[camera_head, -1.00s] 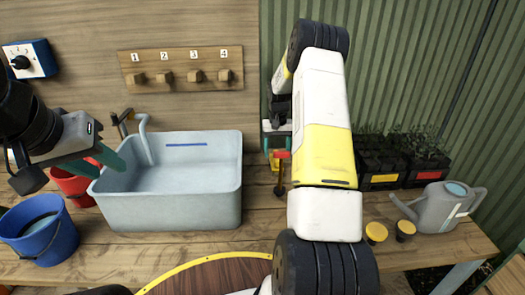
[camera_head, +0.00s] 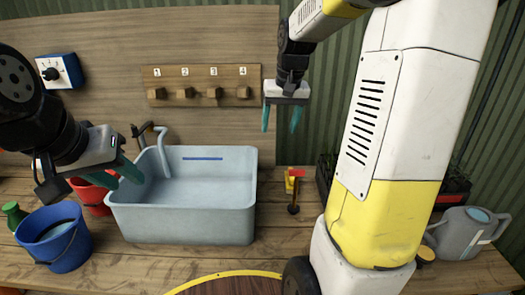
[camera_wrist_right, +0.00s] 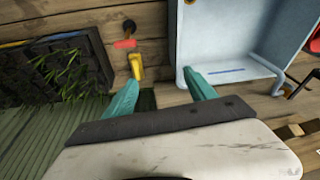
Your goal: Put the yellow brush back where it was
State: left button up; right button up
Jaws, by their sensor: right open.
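A small yellow piece (camera_head: 289,184) stands on the bench right of the basin, with a red piece and a dark round end by it. It also shows in the right wrist view (camera_wrist_right: 136,67). I cannot tell if it is the yellow brush. The board with numbered pegs (camera_head: 201,76) hangs on the wall; its pegs look bare. My right gripper (camera_head: 281,119) is open and empty, in the air above and behind the yellow piece. My left gripper (camera_head: 126,188) is open and empty at the basin's left rim.
A grey-blue basin (camera_head: 183,224) with a tap fills the bench's middle. A blue bucket (camera_head: 60,250), red bucket (camera_head: 94,197) and green bottle (camera_head: 14,214) stand left. A watering can (camera_head: 465,238) and dark planters (camera_wrist_right: 47,73) stand right. My right arm hides much there.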

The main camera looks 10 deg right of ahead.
jog(key=s+a+r+n+t, duration=0.1)
jog(key=s+a, duration=0.3)
jog(key=s, duration=0.6)
jog(key=s+a+r+t+y, duration=0.1)
jog(key=s+a, duration=0.3)
jog(key=s, duration=0.7)
jog(key=shift+r+n+t+y, duration=0.3)
jog(key=shift+r+n+t, duration=0.1)
jog(key=shift+t, duration=0.2)
